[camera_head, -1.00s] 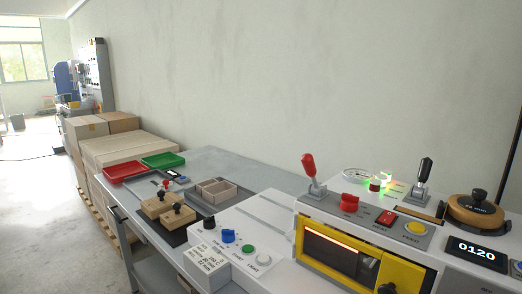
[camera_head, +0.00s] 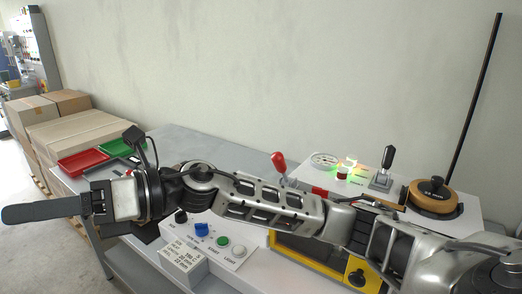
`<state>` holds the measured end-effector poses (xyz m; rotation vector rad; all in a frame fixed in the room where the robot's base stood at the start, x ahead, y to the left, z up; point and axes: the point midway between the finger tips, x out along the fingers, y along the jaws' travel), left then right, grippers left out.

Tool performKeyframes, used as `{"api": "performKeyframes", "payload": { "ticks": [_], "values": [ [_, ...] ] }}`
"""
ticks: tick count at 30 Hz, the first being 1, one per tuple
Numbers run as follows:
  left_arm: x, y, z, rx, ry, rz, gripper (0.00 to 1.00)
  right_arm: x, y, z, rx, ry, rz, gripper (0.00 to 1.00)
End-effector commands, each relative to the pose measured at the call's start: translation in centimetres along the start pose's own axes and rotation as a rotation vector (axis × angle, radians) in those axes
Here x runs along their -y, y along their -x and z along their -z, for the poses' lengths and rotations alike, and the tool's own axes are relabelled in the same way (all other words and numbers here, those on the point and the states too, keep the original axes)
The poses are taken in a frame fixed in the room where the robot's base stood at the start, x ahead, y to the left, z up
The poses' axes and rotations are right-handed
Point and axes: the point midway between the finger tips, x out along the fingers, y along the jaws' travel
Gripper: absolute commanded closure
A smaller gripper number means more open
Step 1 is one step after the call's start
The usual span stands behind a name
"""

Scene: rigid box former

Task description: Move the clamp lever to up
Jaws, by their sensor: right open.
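Two levers stand on the white machine. One has a red handle (camera_head: 279,162) and leans slightly left; its base is hidden behind my right arm. The other has a black handle (camera_head: 387,158) on a grey base plate farther right and stands nearly upright. No label shows which one is the clamp lever. My right arm crosses the front of the machine from the right. My right gripper (camera_head: 45,208) is open and empty at the far left, pointing left, seen edge-on and well away from both levers. My left gripper is not in view.
A wooden round knob (camera_head: 433,190) sits right of the black lever, near a tall black rod (camera_head: 474,100). A panel with a blue knob (camera_head: 201,229) and buttons lies below my arm. A red tray (camera_head: 83,161) and cartons (camera_head: 70,131) are at the left.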

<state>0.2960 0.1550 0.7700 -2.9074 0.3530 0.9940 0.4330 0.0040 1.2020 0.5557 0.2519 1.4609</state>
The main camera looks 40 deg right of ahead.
Motion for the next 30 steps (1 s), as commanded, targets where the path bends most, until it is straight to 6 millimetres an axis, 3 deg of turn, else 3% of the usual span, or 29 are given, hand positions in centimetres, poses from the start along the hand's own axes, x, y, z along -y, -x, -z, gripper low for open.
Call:
{"api": "performKeyframes", "payload": {
  "ticks": [1, 5, 8, 9, 12, 15, 18, 23, 30],
  "values": [
    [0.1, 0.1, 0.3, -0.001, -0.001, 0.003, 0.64, 0.0, 0.7, -0.6, -0.143, 0.164, 0.011, 0.57],
    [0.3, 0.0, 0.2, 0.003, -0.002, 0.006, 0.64, 1.8, 5.0, -0.9, -0.545, 0.496, 0.057, 0.57],
    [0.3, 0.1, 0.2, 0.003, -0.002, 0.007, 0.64, 3.2, 10.8, -2.9, -0.858, 0.673, 0.128, 0.57],
    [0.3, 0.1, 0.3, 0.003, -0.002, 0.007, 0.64, 3.6, 13.6, -4.1, -0.979, 0.721, 0.166, 0.57],
    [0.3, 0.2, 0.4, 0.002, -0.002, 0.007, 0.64, 3.1, 20.9, -7.7, -1.25, 0.773, 0.267, 0.57],
    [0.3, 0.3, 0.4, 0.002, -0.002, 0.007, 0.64, 1.2, 27.5, -10.9, -1.456, 0.752, 0.357, 0.57],
    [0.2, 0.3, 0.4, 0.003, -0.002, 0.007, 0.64, -1.2, 32.3, -13.0, -1.587, 0.696, 0.422, 0.57],
    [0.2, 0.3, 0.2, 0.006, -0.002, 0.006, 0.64, -3.7, 36.2, -14.4, -1.682, 0.626, 0.467, 0.57],
    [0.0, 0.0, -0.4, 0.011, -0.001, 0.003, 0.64, -2.9, 37.1, -12.9, -1.699, 0.608, 0.466, 0.57]
  ]
}}
